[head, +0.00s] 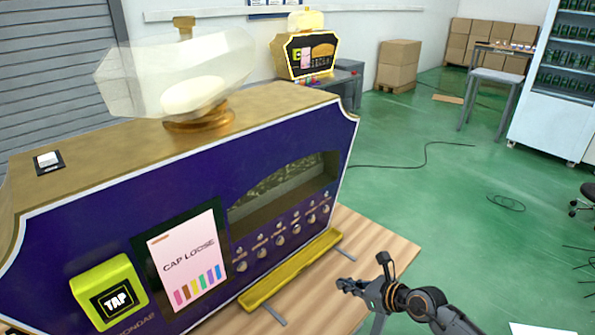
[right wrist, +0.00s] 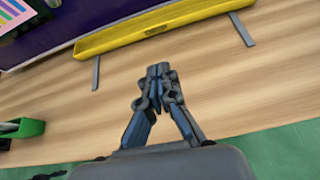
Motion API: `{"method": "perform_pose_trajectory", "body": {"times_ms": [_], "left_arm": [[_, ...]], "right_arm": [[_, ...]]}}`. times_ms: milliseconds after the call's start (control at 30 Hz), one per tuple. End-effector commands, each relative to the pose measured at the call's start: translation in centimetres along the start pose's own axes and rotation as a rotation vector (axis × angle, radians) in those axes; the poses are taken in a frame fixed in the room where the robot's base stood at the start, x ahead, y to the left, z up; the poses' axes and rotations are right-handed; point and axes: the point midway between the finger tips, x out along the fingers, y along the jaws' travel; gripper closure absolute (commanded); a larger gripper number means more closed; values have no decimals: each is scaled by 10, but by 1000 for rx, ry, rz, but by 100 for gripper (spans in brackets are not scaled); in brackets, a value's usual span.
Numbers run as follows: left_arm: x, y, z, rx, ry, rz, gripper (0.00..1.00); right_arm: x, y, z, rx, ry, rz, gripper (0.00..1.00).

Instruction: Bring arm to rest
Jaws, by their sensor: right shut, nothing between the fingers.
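My right gripper (head: 347,285) is at the right of the wooden table in the head view, in front of the vending machine's yellow tray. In the right wrist view the right gripper (right wrist: 158,72) has its fingertips together with nothing between them, over bare wood. The perfume vending machine (head: 190,170) is purple with gold trim. My left gripper is not in view.
The yellow tray (head: 290,268) runs along the machine's lower front; it also shows in the right wrist view (right wrist: 150,28). The wooden table (head: 350,240) is bare near my gripper. A green object (right wrist: 22,128) is at the left in the wrist view. Open green floor (head: 430,190) lies right, with cables.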

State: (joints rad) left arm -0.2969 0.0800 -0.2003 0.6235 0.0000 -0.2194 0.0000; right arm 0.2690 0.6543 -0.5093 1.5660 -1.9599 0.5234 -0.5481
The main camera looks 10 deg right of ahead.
Motion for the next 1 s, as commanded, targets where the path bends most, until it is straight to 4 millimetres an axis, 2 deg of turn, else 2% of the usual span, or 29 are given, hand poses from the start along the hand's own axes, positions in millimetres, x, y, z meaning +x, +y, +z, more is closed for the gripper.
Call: {"method": "perform_pose_trajectory", "body": {"times_ms": [67, 133, 233, 300, 400, 467, 533, 633, 700, 800, 933, 967, 1000], "left_arm": [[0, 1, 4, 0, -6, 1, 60], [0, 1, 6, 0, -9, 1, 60], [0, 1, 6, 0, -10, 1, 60], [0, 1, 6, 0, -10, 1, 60], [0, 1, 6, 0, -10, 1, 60], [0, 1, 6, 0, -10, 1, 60], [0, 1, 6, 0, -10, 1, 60], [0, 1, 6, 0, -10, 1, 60], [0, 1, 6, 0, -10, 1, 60], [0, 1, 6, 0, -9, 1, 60], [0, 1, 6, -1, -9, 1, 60], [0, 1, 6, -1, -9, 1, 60], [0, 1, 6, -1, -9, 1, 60]], "right_arm": [[1, 13, 12, 62, -64, 14, 100], [-2, 30, 34, 182, -178, 32, 100], [-19, 50, 76, 471, -411, 48, 100], [-41, 50, 99, 731, -580, 41, 100], [-76, 35, 108, 1128, -787, -7, 100], [-96, 23, 97, 1372, -884, -56, 100], [-117, 12, 72, 1661, -973, -136, 100], [-142, 12, 18, 2069, -1044, -292, 100], [-155, 24, -22, 2328, -1052, -423, 100], [-169, 52, -68, 2608, -1014, -604, 100], [-183, 92, -106, 2852, -928, -809, 100], [-186, 101, -112, -2882, 902, 846, 100], [-190, 112, -119, -2834, 841, 871, 100]]}}
